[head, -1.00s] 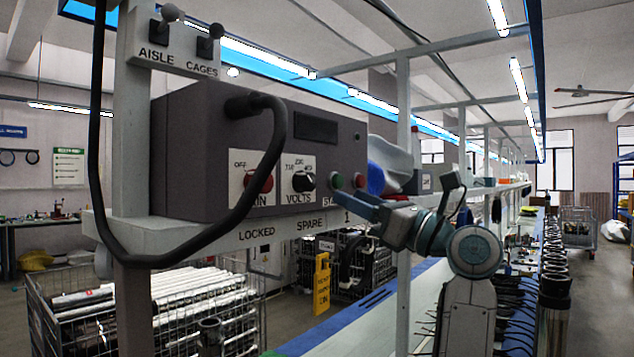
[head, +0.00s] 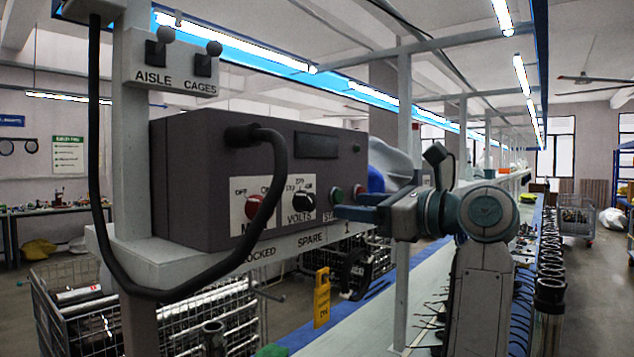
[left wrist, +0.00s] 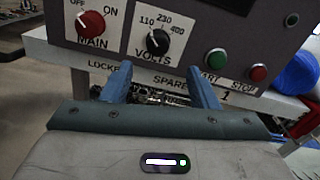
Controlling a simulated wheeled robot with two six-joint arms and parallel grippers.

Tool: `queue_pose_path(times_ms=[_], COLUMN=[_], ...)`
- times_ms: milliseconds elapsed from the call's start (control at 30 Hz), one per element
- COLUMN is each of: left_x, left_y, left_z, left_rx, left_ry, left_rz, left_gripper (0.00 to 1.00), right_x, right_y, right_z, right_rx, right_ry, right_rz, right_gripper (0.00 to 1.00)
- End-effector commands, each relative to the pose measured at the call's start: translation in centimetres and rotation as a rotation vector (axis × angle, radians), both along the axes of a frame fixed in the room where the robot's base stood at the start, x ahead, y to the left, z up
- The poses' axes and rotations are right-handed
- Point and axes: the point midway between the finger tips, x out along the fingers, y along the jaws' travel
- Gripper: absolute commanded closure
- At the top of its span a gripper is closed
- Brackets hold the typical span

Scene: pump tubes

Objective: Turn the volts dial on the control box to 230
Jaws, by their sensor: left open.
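The control box (head: 190,160) is a dark grey case on a shelf. Its volts dial (head: 304,201) is a black knob on a white plate marked 110, 230 and 400. In the left wrist view the dial (left wrist: 157,43) has a light mark that seems to point up and left, toward 110. My left gripper (head: 342,212) is open and empty, in front of the box near its right end. In the left wrist view its two blue fingers (left wrist: 160,76) stand apart just below the dial, not touching it. My right gripper is not in view.
A red main knob (left wrist: 90,25) is left of the dial. A green button (left wrist: 215,58) and a red button (left wrist: 258,73) are to its right. A thick black cable (head: 275,180) loops in front of the box's left part. A yellow tag (head: 321,298) hangs below the shelf.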

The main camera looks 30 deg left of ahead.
Motion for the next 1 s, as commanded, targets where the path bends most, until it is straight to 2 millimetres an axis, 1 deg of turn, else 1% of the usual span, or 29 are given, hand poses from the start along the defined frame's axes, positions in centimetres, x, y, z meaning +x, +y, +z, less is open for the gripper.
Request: queue_pose_path(times_ms=[33, 267, 400, 500, 600, 733, 833, 1000], left_x=[0.0, -0.3, -0.2, 0.0, 0.2, 0.3, 0.3, 0.4], left_y=[0.2, 1.0, 3.9, 5.8, 7.3, 8.5, 8.9, 9.1], left_z=[0.6, 0.7, 0.6, 0.5, 0.4, 0.2, 0.1, 0.0], left_rx=[-0.001, 0.001, 0.004, 0.004, 0.003, 0.002, 0.002, 0.001], left_ry=[0.003, 0.002, 0.0, 0.001, 0.002, 0.001, 0.0, 0.0], left_rz=[0.001, 0.002, 0.008, 0.007, 0.006, 0.004, 0.002, 0.002], left_gripper=[0.46, 0.46, 0.46, 0.46, 0.46, 0.46, 0.46, 0.46], right_x=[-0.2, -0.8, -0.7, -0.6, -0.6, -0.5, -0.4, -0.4], right_y=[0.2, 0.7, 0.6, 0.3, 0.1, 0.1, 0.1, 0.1], right_z=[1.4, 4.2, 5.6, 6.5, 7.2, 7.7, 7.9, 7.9], right_rx=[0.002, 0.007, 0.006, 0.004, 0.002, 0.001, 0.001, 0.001], right_ry=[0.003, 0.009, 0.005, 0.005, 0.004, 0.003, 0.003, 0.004], right_rz=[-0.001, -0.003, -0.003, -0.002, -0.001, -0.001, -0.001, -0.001], right_gripper=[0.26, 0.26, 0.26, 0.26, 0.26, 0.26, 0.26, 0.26])
